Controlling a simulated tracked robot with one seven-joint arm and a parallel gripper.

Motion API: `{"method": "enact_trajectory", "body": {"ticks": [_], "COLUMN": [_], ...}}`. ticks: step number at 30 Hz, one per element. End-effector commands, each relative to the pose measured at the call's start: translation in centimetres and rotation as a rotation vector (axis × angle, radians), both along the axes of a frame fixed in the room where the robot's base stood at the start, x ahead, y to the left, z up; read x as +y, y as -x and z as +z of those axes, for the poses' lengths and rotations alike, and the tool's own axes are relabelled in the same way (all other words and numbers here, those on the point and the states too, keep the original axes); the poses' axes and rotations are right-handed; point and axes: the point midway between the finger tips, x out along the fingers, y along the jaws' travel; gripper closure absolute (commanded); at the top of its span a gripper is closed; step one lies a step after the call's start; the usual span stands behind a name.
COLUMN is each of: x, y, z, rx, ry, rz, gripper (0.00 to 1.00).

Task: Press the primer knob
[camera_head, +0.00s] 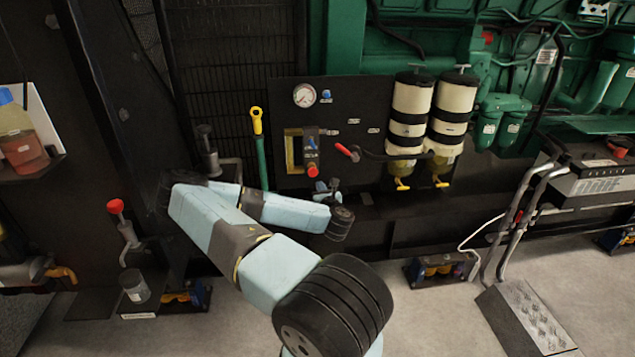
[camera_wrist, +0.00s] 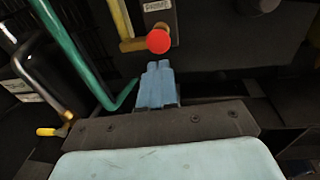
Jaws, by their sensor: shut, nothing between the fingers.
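A round red knob (camera_head: 313,171) sits at the bottom of a small grey block on the black panel, beside a yellow bracket. My gripper (camera_head: 324,187) is just below the knob in the head view. In the wrist view my gripper (camera_wrist: 157,66) has its blue fingers together and empty, pointing toward the knob. A small dark gap shows between the fingertips and the knob. How far apart they are in depth, I cannot tell.
A green pipe with a yellow handle (camera_head: 257,122) stands left of the knob. A red-tipped lever (camera_head: 346,152) and two cream-and-black filters (camera_head: 409,112) are to the right. A pressure gauge (camera_head: 304,95) is above. Another red knob (camera_head: 115,205) stands far left.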

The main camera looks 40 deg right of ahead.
Motion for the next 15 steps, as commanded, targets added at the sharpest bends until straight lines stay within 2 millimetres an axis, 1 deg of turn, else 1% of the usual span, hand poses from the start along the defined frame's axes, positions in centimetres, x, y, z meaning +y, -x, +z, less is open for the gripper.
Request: {"method": "enact_trajectory", "body": {"ticks": [1, 6, 10, 15], "x": [0.4, 1.3, 1.7, 1.8], "y": [0.8, 2.7, 3.4, 3.6], "z": [0.0, 0.1, 0.2, 0.2], "rx": [0.004, 0.002, 0.002, 0.001], "ry": [0.000, 0.000, 0.000, 0.000], "rz": [-0.003, -0.003, -0.002, -0.002], "gripper": [1.00, 1.00, 1.00, 1.00]}}
